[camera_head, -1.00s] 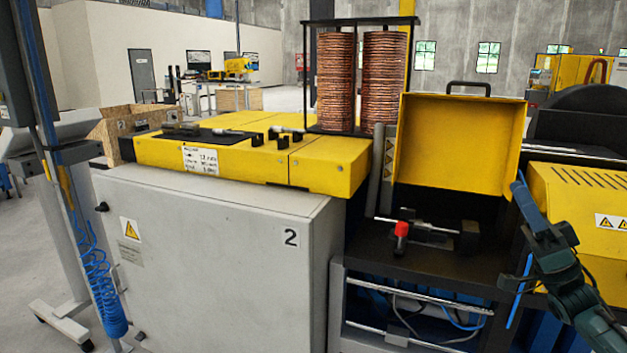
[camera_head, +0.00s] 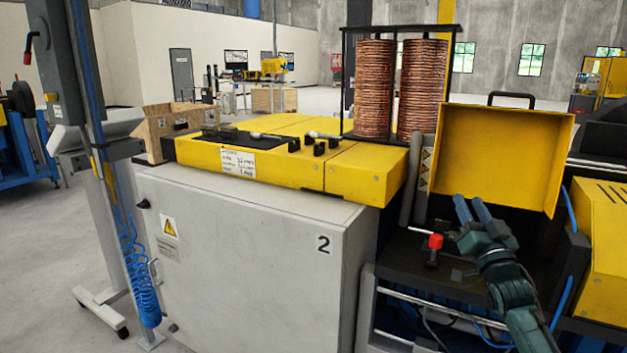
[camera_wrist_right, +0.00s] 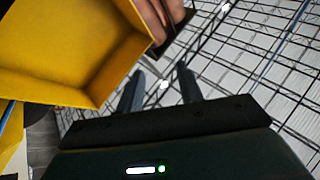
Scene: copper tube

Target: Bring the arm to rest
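My right gripper (camera_head: 472,208) comes in from the lower right in the head view. Its two blue fingers stand a little apart, with nothing visible between them. It shows in front of the open yellow box (camera_head: 505,150), above the dark work surface with the red-tipped fixture (camera_head: 435,241). In the right wrist view the two fingers (camera_wrist_right: 160,85) are apart and empty, and the yellow box (camera_wrist_right: 60,45) fills the upper left. My left gripper is in neither view.
Two stacks of copper rings (camera_head: 374,90) stand in a black rack behind the yellow machine top (camera_head: 300,165). A grey cabinet (camera_head: 250,260) marked 2 stands in front. A stand with a coiled blue hose (camera_head: 140,275) is at left. Bare floor (camera_head: 40,260) shows at far left.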

